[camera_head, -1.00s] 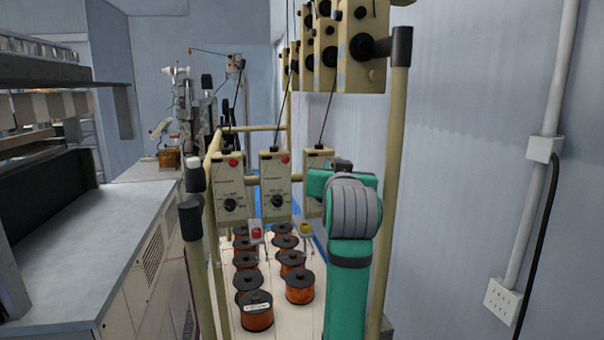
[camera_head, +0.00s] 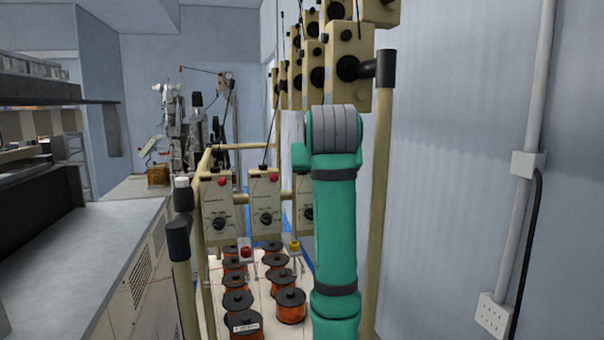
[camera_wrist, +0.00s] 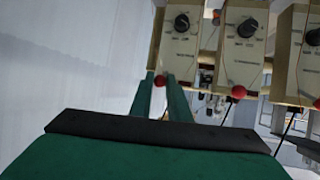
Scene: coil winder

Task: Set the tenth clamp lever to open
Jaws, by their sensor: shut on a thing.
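Cream control boxes, each with a black dial and a small red ball knob, hang in a row. In the wrist view, which is upside down, my gripper (camera_wrist: 161,78) is at the leftmost box (camera_wrist: 180,45). Its two green fingers stand on either side of that box's red ball knob (camera_wrist: 159,81) and are shut on it. A second red ball knob (camera_wrist: 238,91) is on the neighbouring box. In the head view my green arm hides the gripper and part of the rightmost box (camera_head: 306,200). I cannot tell which lever is the tenth.
Copper wire spools (camera_head: 291,306) stand on a pale board below the boxes. A cream post (camera_head: 379,190) rises just right of my arm, with more boxes (camera_head: 348,66) above.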

